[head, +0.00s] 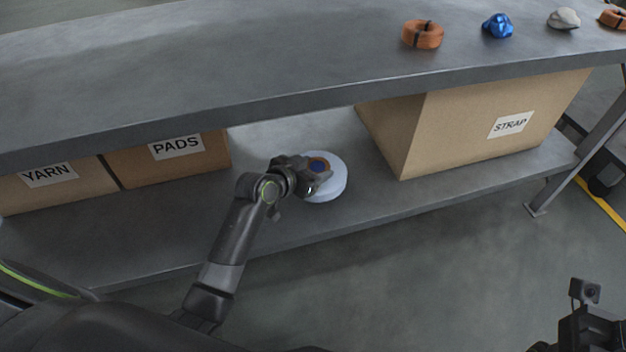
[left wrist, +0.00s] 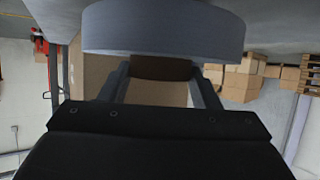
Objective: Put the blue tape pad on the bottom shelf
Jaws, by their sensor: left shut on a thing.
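The blue tape pad (head: 335,181) is a pale blue, round, thick roll with a brown and dark blue centre. In the head view it is at the bottom shelf (head: 262,215), in the gap between the PADS box and the STRAP box. My left gripper (head: 312,182) is shut on it from the left. In the left wrist view the pad (left wrist: 165,28) fills the top, at the fingertips of the gripper (left wrist: 160,85). I cannot tell whether the pad touches the shelf. My right gripper (head: 590,325) is partly visible at the lower right corner; its fingers are unclear.
Boxes labelled YARN (head: 55,187) and PADS (head: 165,165) stand left on the bottom shelf; a STRAP box (head: 480,125) stands right. The upper shelf (head: 230,60) overhangs the gap. An orange roll (head: 423,34), blue bundle (head: 497,26) and grey lump (head: 564,18) lie on top.

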